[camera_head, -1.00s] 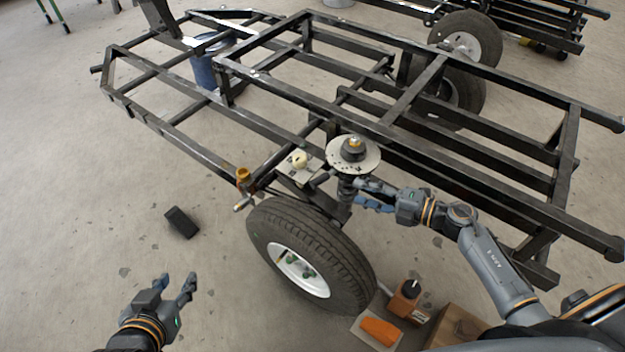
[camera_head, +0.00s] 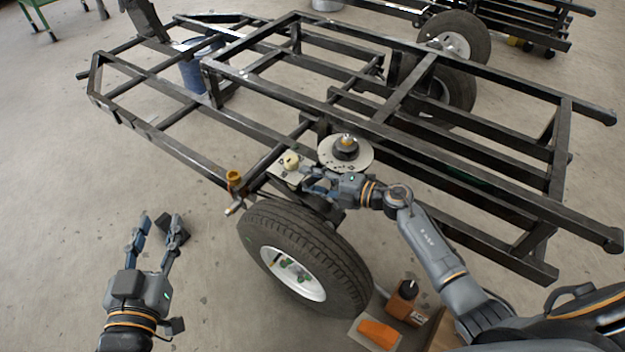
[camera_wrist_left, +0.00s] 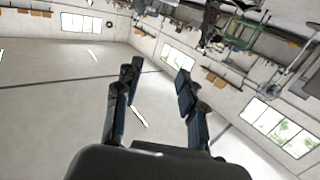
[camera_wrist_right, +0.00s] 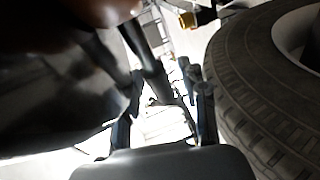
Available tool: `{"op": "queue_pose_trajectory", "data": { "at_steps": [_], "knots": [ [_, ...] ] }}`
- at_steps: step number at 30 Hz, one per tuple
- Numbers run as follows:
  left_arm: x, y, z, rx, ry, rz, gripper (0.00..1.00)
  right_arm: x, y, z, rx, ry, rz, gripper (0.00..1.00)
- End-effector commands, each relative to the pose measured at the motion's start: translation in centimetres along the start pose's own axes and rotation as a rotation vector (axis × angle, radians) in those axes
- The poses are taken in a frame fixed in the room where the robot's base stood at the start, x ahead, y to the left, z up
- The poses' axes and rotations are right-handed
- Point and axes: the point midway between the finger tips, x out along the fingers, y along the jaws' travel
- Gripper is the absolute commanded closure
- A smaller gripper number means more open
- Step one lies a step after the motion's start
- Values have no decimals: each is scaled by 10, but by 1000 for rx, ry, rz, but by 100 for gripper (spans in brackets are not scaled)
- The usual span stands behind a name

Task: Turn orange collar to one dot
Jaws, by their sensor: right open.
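A small orange-yellow collar (camera_head: 233,177) sits on a fitting at the frame's near side, left of the tyre; it also shows at the top of the right wrist view (camera_wrist_right: 188,20). A pale round plate (camera_head: 328,152) with small marks and a brass-topped hub (camera_head: 347,142) sits on the suspension; I cannot read its dots. My right gripper (camera_head: 310,180) is open beside the plate, above the tyre, right of the orange-yellow collar and apart from it. My left gripper (camera_head: 154,228) is open and empty over the floor at the left.
The wheel (camera_head: 295,250) stands below my right gripper. The black frame (camera_head: 440,160) spans the back and right. An orange block (camera_head: 378,333) and a brown box-like item (camera_head: 405,302) lie low right.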

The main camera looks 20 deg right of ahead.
Motion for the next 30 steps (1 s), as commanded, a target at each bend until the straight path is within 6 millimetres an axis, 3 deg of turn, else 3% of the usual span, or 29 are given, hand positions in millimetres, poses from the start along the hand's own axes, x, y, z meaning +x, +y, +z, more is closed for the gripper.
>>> {"op": "queue_pose_trajectory", "data": {
  "at_steps": [3, 9, 21, 30],
  "knots": [
    [0, 0, 0, 0, -1, 0, 60, 0, 0, 0, 0, 0, 0, 59],
    [0, 0, 0, 0, -1, 0, 60, 0, 0, 0, 0, 0, 0, 100],
    [0, 0, 2, 0, -21, 0, 60, 0, 0, 0, 2, -8, -1, 100],
    [-18, -8, 52, 3, -309, -19, 60, 7, 3, 3, 17, -73, 3, 100]
  ]
}}
